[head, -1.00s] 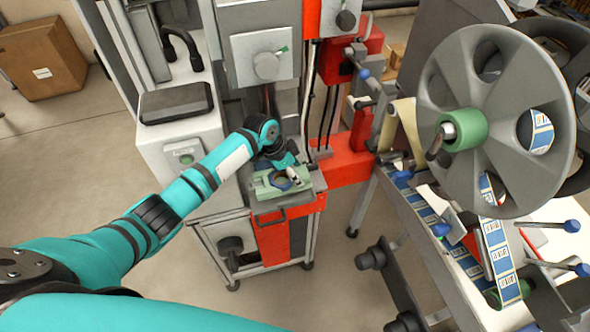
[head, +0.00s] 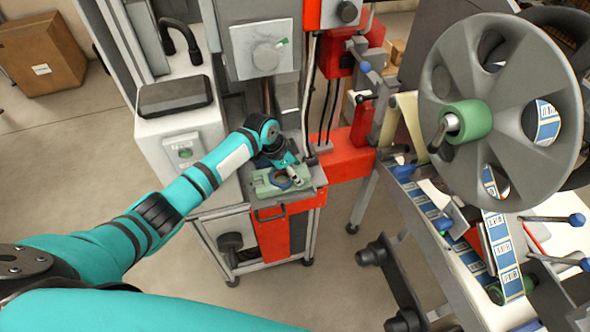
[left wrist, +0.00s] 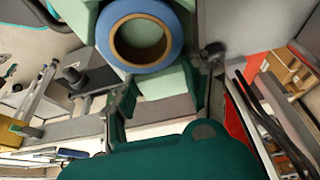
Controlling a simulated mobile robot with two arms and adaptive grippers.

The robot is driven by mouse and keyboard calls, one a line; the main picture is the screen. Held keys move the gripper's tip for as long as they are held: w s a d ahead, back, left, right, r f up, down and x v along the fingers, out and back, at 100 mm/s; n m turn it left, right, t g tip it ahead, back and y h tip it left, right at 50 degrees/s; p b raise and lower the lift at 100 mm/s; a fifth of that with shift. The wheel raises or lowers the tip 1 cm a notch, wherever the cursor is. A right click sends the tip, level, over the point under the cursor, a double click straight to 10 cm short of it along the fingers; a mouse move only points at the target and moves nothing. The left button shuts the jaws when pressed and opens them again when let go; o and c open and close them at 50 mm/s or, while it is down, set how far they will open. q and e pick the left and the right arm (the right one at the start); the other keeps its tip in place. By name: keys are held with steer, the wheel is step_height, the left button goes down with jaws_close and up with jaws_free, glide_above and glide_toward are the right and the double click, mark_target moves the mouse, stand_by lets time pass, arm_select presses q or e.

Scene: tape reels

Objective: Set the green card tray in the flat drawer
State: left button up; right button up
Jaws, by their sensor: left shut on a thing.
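The green card tray (head: 264,188) is a pale green block, low over the grey flat drawer (head: 308,193), which has a bar handle at its front. I cannot tell whether the tray touches the drawer. A blue reel with a tan core rests in the tray; in the left wrist view the blue reel (left wrist: 103,38) and pale green tray (left wrist: 165,82) show close up. My left gripper (head: 288,171) is shut on the tray and partly hides it. My right gripper is out of view.
A red and grey cabinet (head: 273,240) stands under the drawer. Grey machine housings rise behind and left of it. A red beam (head: 350,158) joins it to a machine with a large grey reel (head: 503,110) at right. A cardboard box (head: 42,55) stands far left.

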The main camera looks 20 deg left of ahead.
arm_select(q)
steer(key=shift+f+b, duration=0.65)
steer(key=shift+f, duration=0.25)
steer(key=o, duration=1.4)
steer(key=shift+c, duration=0.2)
steer(key=shift+r, duration=0.1)
step_height(320, 180, up, 10)
steer(key=shift+f, duration=0.1)
